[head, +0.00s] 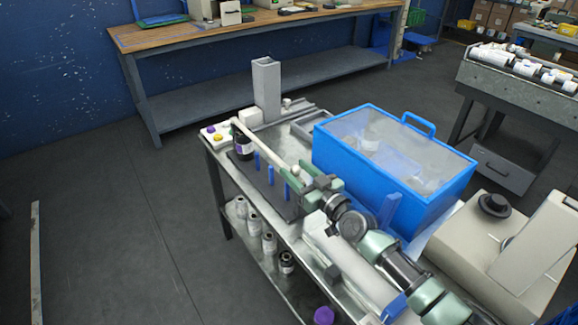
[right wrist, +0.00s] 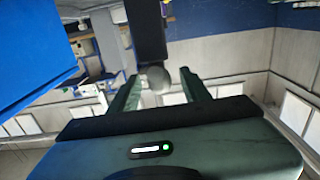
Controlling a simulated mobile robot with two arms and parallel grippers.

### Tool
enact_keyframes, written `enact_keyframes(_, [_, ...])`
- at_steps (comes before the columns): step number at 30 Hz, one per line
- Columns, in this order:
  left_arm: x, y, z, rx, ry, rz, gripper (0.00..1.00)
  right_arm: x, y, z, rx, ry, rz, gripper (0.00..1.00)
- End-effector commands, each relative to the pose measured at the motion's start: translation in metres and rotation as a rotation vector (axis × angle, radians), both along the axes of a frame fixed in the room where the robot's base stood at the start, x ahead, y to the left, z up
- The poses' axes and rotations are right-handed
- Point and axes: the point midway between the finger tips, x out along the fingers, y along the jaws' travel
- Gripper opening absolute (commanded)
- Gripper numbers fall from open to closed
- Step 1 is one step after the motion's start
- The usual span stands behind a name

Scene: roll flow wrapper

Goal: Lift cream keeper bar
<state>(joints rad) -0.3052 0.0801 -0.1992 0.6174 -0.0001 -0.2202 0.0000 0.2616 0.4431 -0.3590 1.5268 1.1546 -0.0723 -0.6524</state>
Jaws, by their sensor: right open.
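The cream keeper bar (head: 262,143) runs diagonally over the near-left part of the steel bench in the head view, its far end by the button panel. A round knob (head: 296,169) sits at its near end. My right gripper (head: 312,176) is open at that near end, with its green fingers pointing along the bench. In the right wrist view a round knob (right wrist: 155,78) shows between the two spread fingers (right wrist: 160,88), with a dark bar behind it. I cannot tell if the fingers touch it. My left gripper is not in view.
A blue box with a clear lid (head: 385,150) stands close right of my right gripper. A dark labelled roll (head: 243,147) and blue uprights (head: 268,172) stand left of the bar. A grey post (head: 266,90) rises behind. Several rolls (head: 254,222) sit on the lower shelf.

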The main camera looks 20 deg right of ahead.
Motion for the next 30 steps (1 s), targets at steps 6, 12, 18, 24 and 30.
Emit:
enact_keyframes(6, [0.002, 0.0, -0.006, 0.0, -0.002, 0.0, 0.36, 0.028, 0.01, -0.001, -0.001, -0.001, 0.001, 0.47])
enact_keyframes(12, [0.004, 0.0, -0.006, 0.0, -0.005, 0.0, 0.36, 0.034, 0.013, 0.0, -0.001, 0.0, 0.001, 0.47])
enact_keyframes(18, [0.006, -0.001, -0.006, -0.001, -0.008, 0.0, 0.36, 0.034, 0.013, 0.0, -0.001, 0.001, 0.001, 0.42])
enact_keyframes(24, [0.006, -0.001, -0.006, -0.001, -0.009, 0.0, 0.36, 0.034, 0.013, 0.0, -0.001, 0.001, 0.001, 0.0])
enact_keyframes(30, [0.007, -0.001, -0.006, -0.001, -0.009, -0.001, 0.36, 0.034, 0.013, 0.0, -0.001, 0.001, 0.001, 0.0])
